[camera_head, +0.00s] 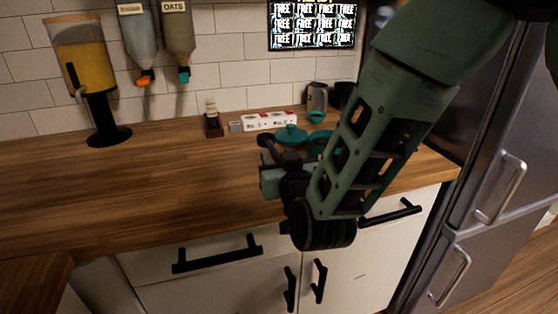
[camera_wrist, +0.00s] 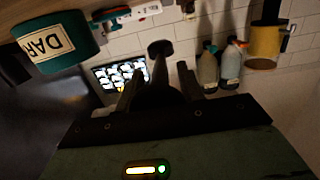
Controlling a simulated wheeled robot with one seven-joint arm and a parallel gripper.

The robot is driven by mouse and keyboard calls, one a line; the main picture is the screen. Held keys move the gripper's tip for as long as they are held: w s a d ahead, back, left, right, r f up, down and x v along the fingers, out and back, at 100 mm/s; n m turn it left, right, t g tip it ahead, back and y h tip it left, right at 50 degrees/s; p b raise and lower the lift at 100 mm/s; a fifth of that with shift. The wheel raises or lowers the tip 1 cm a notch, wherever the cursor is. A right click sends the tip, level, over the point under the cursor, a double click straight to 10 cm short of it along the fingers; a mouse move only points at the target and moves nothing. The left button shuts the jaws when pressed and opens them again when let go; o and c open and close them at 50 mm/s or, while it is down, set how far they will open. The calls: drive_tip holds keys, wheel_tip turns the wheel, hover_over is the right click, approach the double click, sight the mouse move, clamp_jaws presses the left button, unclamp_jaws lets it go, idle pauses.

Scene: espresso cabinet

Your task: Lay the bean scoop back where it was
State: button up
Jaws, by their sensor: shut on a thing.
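My gripper (camera_wrist: 157,82) is shut on a dark object, which I take to be the bean scoop (camera_wrist: 160,50). In the wrist view the scoop's dark rounded end rises between the two fingers, and the rest is lost in shadow. In the head view the gripper (camera_head: 272,165) is over the front part of the wooden counter, mostly covered by my arm. A dark piece at the gripper there is too dim to make out clearly. The spot where the scoop lay before cannot be told from these frames.
Teal canisters (camera_head: 291,135) stand just behind my gripper; one with a "DAR" label shows in the wrist view (camera_wrist: 58,42). A white power strip (camera_head: 270,120), metal jug (camera_head: 317,96) and dispenser (camera_head: 88,75) stand farther back.

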drive_tip(key=shift+f+b, duration=1.95)
drive_tip(key=shift+f, duration=1.35)
drive_tip(key=shift+f+b, duration=0.75)
drive_tip(key=shift+f, duration=0.05)
drive_tip(key=o, duration=1.1)
drive_tip(key=shift+p+v, duration=6.65)
drive_tip(key=shift+v, duration=2.05)
drive_tip(key=shift+r, duration=0.15)
